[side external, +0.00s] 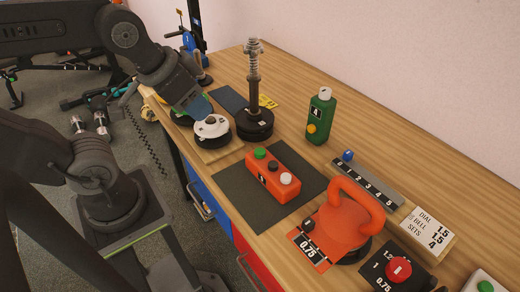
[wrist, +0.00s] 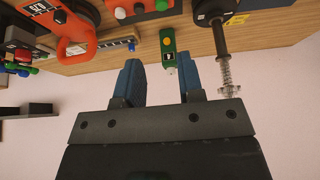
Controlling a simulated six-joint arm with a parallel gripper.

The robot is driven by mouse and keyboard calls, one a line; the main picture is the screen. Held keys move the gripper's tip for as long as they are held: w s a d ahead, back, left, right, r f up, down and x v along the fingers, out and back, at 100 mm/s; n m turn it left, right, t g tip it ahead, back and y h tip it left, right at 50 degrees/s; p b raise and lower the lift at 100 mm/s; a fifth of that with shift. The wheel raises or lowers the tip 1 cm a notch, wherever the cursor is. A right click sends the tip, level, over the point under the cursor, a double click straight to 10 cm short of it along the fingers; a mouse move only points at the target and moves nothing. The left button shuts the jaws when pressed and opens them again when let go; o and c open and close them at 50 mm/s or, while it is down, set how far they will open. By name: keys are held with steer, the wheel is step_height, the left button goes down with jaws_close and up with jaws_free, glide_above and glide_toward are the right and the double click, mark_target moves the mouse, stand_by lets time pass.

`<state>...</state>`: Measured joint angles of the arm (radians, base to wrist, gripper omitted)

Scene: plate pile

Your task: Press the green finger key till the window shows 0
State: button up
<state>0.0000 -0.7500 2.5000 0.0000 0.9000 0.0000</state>
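An orange box (side external: 272,178) lies on a dark mat (side external: 240,203) in the side view. Its top has a green key (side external: 260,153), a black key (side external: 273,166) and a white key (side external: 286,178). A small dark window (side external: 262,181) on its front carries a mark too small to read. A green upright device (side external: 319,117) stands behind, with a window (side external: 317,112) showing 4 and a yellow-orange button (side external: 311,129). My gripper (side external: 200,110) is over the left end of the bench, apart from the box. In the wrist view its blue fingers (wrist: 160,84) are apart and empty.
A spring post on dark weights (side external: 254,118) and a white-topped disc (side external: 212,130) stand near my gripper.

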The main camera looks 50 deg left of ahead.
jaws_close()
stand_by(1.4)
